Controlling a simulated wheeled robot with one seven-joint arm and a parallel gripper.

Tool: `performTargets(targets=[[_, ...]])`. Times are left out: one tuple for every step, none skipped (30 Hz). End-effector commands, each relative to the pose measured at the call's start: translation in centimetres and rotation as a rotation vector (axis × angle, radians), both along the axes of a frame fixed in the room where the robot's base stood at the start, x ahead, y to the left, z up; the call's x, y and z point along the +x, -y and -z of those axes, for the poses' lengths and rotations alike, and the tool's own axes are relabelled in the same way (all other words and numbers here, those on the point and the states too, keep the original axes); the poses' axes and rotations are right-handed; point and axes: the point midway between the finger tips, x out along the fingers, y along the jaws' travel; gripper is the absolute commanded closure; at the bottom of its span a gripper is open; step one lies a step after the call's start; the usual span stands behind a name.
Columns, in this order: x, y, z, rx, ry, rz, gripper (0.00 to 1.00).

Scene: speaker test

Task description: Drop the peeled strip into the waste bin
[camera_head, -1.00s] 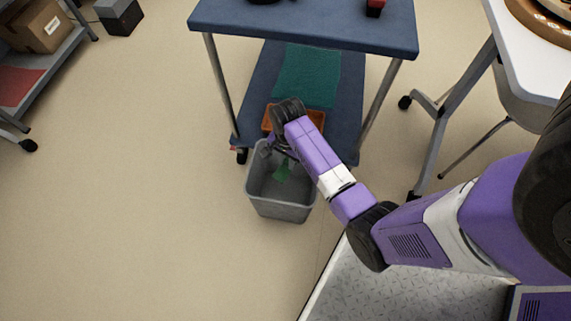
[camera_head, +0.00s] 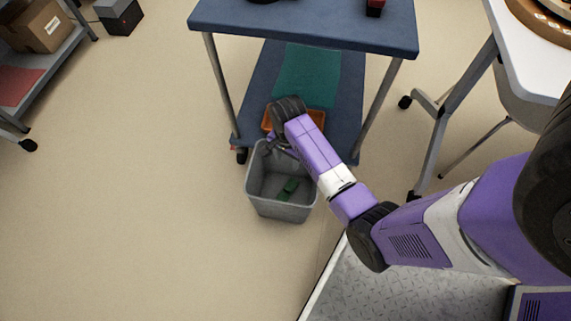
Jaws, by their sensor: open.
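The grey waste bin (camera_head: 282,211) stands on the floor in front of the blue cart. The peeled strip (camera_head: 289,187), a small green piece, lies inside the bin, low down towards its front right. My gripper (camera_head: 275,148) is above the back part of the bin, partly hidden by my own purple arm. It is open and apart from the strip.
The blue cart (camera_head: 300,30) stands behind the bin; its lower shelf holds a teal mat (camera_head: 308,75) and an orange tray (camera_head: 318,118). A white table (camera_head: 525,60) stands on the right. A shelf with a cardboard box (camera_head: 42,25) is at the far left. The floor on the left is clear.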

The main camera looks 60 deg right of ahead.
Motion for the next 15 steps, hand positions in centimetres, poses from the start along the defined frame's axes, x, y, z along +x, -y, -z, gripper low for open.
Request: performTargets(targets=[[0.1,0.0,-1.4,-0.001,0.003,0.000,0.51],[0.0,0.0,-1.9,-0.001,0.002,0.000,0.51],[0.1,0.0,-2.6,-0.001,0.003,0.000,0.51],[0.1,0.0,-3.1,-0.002,0.003,0.000,0.51],[0.1,0.0,-3.6,-0.001,0.003,0.000,0.51],[0.0,0.0,-4.2,-0.001,0.002,0.000,0.51],[0.1,0.0,-4.6,-0.001,0.003,0.000,0.51],[0.1,0.0,-4.9,-0.001,0.003,0.000,0.51],[0.0,0.0,-5.4,-0.001,0.002,0.000,0.51],[0.0,0.0,-5.6,0.000,0.001,0.000,0.51],[0.0,0.0,-5.9,-0.001,0.001,0.000,0.51],[0.0,0.0,-6.1,-0.001,0.002,0.000,0.51],[0.0,0.0,-6.2,-0.001,0.002,0.000,0.51],[0.0,0.0,-6.3,-0.001,0.002,0.000,0.51],[0.0,0.0,-6.4,-0.001,0.001,0.000,0.51]])
